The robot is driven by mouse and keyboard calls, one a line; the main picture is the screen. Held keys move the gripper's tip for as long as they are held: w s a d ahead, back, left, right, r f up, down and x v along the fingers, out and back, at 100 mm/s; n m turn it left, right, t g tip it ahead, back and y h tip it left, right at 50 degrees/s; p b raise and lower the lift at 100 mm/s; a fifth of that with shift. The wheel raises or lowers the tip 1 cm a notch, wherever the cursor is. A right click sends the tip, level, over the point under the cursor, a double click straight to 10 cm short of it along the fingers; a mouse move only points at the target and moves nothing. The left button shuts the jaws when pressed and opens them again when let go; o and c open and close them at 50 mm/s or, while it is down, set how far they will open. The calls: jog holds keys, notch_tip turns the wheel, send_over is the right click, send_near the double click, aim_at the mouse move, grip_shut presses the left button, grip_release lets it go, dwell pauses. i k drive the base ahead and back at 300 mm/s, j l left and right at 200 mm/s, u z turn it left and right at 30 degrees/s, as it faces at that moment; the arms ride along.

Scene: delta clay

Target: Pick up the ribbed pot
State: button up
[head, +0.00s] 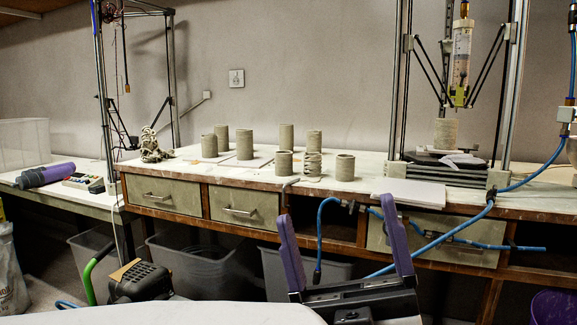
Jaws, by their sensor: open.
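A small grey clay pot with wavy horizontal ridges, which looks like the ribbed pot (312,165), stands upright near the front edge of the workbench (270,184). It stands between two smoother clay pots, one on its left (284,164) and one on its right (345,168). My gripper (336,208) has two purple fingers pointing up, spread wide apart and empty. It is in front of the bench, lower in the picture than the pot and apart from it.
Several more clay pots (244,143) stand behind, on boards. A coiled clay heap (152,148) is at left. A clay printer (460,60) with a pot (446,133) stands at right. Blue hoses (440,240) hang across the bench front. A pale board (409,193) lies right of the pots.

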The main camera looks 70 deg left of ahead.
aim_at(315, 168)
jog(key=u, duration=1.95)
